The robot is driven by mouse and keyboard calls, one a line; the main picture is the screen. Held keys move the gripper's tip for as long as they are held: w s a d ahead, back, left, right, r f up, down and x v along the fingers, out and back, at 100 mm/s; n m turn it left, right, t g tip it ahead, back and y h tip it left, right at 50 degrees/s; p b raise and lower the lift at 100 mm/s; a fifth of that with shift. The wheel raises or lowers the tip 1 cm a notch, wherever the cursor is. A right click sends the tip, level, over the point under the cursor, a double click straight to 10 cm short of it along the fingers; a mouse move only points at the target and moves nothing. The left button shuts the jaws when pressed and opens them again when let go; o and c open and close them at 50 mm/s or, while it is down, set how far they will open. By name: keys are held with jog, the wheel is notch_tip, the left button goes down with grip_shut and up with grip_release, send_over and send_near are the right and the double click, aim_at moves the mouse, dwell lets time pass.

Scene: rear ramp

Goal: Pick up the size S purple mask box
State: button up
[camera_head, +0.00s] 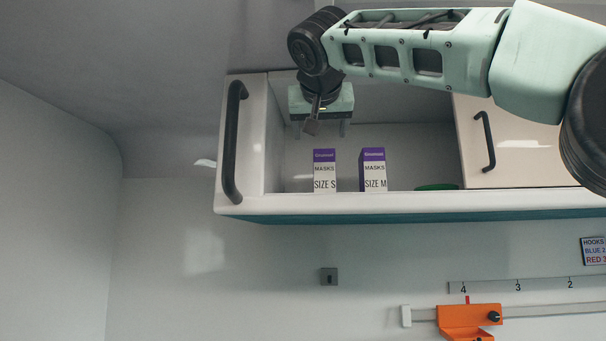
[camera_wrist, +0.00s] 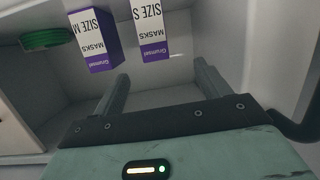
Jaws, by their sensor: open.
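The size S mask box (camera_head: 325,171), white with a purple top band, stands upright on the cabinet shelf, left of the size M box. It also shows upside down in the wrist view (camera_wrist: 151,30). The similar size M box (camera_head: 373,170) stands close to its right, with a small gap between them; the wrist view shows it too (camera_wrist: 94,38). My gripper (camera_head: 321,129) is open and empty, pointing down inside the cabinet above the size S box. In the wrist view its two fingers (camera_wrist: 163,88) are spread, with the size S box beyond them, apart from both fingers.
The open cabinet has a front lip (camera_head: 400,203) and a black handle (camera_head: 234,142) at its left. A white door (camera_head: 510,140) covers its right part. A green coiled item (camera_head: 437,187) lies right of the boxes. An orange holder (camera_head: 468,318) hangs below on a rail.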

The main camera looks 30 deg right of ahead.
aim_at(324, 154)
jog(key=shift+m+h, duration=0.4)
jog(key=shift+m, duration=0.1)
jog(key=w+d+p, duration=0.1)
jog(key=w+d, duration=0.1)
jog(key=w, duration=0.1)
jog(key=w+d+p, duration=0.2)
jog(key=w+d, duration=0.1)
jog(key=w+d+p, duration=0.2)
jog(key=w+d, duration=0.1)
jog(key=shift+w+r, duration=0.1)
jog(key=shift+w, duration=0.2)
jog(key=p+x, duration=0.4)
jog(key=shift+w+r, duration=0.15)
jog(key=shift+w, duration=0.3)
jog(key=shift+w+d, duration=0.1)
jog(key=shift+w, duration=0.05)
jog(key=c, duration=1.4)
